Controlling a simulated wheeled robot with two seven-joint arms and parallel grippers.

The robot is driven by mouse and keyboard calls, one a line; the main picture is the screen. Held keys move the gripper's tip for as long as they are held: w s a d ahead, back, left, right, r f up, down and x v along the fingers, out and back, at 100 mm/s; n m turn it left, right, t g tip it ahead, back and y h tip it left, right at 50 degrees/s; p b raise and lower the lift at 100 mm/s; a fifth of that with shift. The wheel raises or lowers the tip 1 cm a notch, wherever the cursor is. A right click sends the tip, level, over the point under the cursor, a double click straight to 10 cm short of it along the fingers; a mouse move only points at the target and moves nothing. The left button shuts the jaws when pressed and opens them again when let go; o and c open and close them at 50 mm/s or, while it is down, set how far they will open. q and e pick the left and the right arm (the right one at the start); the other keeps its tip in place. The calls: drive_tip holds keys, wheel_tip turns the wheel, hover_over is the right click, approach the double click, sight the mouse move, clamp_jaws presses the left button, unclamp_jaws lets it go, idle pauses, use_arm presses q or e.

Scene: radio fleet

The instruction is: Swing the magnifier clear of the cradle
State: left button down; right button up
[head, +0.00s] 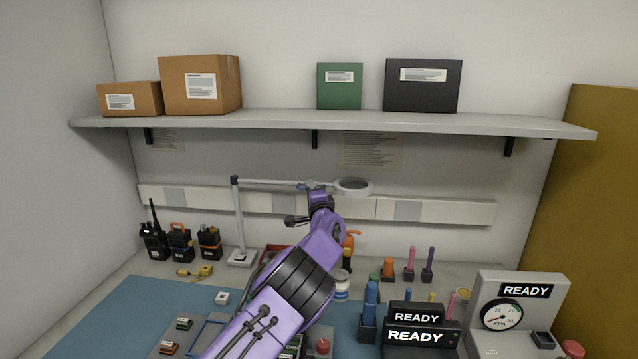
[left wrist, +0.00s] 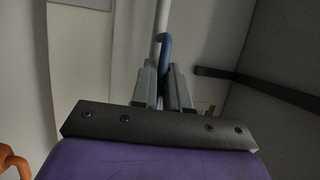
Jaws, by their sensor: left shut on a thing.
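The magnifier (head: 353,187) is a white-rimmed round lens on a thin pale arm, which runs left to an upright post on a white base (head: 241,257). My left gripper (head: 313,188) is raised at the magnifier's arm, just left of the lens. In the left wrist view its grey fingers (left wrist: 162,88) are shut around a blue bent handle (left wrist: 166,55) beside the pale arm. I cannot pick out the cradle for certain; my purple left arm covers the middle of the bench. My right gripper is out of view.
Several radios (head: 181,245) stand at the left back. A yellow item (head: 195,272) and a white block (head: 222,298) lie in front. READY displays (head: 417,317) and a gauge unit (head: 519,313) stand at the right. A shelf (head: 330,120) with boxes hangs above the magnifier.

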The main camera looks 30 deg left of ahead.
use_arm(q)
drive_tip(key=shift+a+r+n+g+y, duration=0.1)
drive_tip(key=shift+r+n+g+y, duration=0.2)
drive_tip(key=shift+r+g+y, duration=0.1)
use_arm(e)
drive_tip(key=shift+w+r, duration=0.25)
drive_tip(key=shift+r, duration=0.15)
use_arm(q)
drive_tip(key=shift+r, duration=0.25)
drive_tip(key=c, duration=1.2)
unclamp_jaws()
drive_tip(key=shift+r, duration=0.1)
drive_tip(key=b+v, duration=0.2)
drive_tip(key=v, duration=0.9)
drive_tip(key=shift+f+b, duration=0.35)
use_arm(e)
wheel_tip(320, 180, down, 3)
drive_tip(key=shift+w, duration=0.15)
use_arm(q)
drive_tip(key=shift+r, duration=0.1)
